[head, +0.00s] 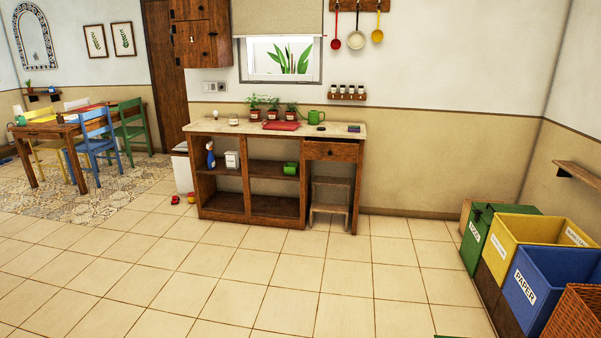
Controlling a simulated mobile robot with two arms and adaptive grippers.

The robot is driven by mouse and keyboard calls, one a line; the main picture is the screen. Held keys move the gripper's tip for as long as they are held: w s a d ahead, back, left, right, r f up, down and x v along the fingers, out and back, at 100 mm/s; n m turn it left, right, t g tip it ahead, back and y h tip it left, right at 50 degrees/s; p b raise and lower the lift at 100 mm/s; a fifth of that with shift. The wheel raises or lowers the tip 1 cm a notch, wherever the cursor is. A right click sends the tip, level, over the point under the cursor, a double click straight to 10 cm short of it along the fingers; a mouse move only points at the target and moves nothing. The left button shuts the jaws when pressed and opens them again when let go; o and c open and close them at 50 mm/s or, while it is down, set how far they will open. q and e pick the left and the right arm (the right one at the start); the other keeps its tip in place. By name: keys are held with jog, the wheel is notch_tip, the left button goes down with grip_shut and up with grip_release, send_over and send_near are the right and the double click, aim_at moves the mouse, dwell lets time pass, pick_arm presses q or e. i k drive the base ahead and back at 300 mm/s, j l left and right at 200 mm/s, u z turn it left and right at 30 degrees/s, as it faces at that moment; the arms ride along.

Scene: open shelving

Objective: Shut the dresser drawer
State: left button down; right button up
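The wooden dresser (236,216) stands against the back wall, with open shelves on its left and a pale worktop. Its drawer (331,151) is at the upper right, just under the worktop, with a small dark knob on the front. The drawer front seems to stick out a little past the frame, but from this distance I cannot tell how far. Neither of my grippers is in view.
A wooden step stool (329,207) stands in the open bay below the drawer. Potted plants (271,112) and a green watering can (315,117) are on the worktop. Recycling bins (525,285) line the right side. The tiled floor before the dresser is clear.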

aim_at(317, 148)
jog(key=i, duration=2.1)
